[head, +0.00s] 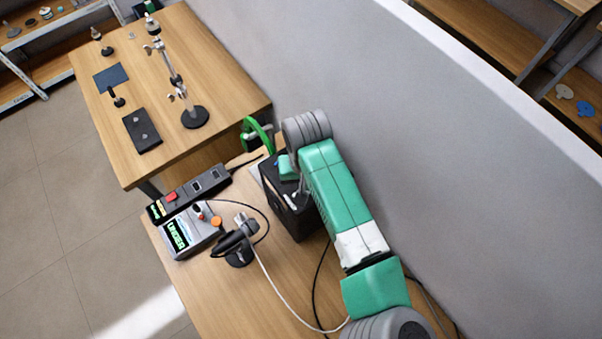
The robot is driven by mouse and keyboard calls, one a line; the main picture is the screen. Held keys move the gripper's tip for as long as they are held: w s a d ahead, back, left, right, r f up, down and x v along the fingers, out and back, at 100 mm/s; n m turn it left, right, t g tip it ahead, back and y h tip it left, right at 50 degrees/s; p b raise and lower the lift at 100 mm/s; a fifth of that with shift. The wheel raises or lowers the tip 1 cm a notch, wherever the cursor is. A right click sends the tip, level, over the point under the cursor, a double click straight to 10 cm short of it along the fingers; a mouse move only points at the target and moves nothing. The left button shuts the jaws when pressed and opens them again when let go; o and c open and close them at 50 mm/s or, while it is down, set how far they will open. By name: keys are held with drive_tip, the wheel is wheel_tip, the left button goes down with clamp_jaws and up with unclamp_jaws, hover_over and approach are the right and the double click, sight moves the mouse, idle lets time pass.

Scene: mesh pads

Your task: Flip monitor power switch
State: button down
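A grey box-shaped unit (188,232) with a lit green display reading something like "UNDER" sits at the left end of the near wooden table. It appears to be the monitor. My green and grey arm reaches up from the lower right. Its far end is partly hidden by its own links, so my gripper's fingers are not clear.
A black clamp-like device on a round base (239,256) stands right of the unit, with cables around it. A black box (297,222) stands beside my arm. The far table (215,60) holds metal stands and dark pads. A grey partition (440,140) runs along the right.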

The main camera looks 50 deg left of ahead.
drive_tip(key=shift+f+b, duration=0.35)
drive_tip(key=shift+f, duration=0.45)
drive_tip(key=shift+r, duration=0.1)
wheel_tip(320, 180, up, 7)
drive_tip(key=p, duration=0.7)
idle(0.5)
